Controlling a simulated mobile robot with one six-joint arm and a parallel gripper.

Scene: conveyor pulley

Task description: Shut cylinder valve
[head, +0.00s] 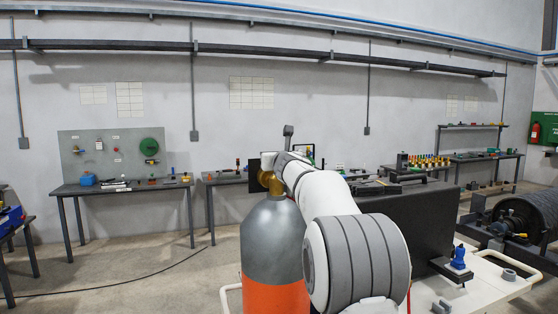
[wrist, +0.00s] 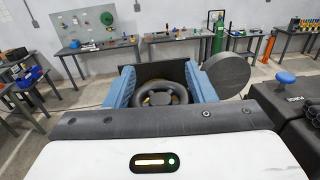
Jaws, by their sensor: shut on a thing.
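The gas cylinder (head: 272,240) stands upright in the head view, grey above and orange below, just left of my arm. Its brass valve (head: 276,186) shows at the top, partly hidden by my wrist. In the wrist view the valve's black ring-shaped handwheel (wrist: 148,94) sits between the blue fingers of my gripper (wrist: 163,86), with a little brass in its middle. The fingers are shut on the handwheel, one on each side. In the head view the fingers are mostly hidden behind my wrist. How far the valve is turned cannot be told.
A white cart (head: 484,290) with a blue knobbed part (head: 458,258) stands at right. A large dark pulley drum (head: 530,216) lies beyond it. Workbenches (head: 120,187) line the back wall. The floor left of the cylinder is clear except for a cable.

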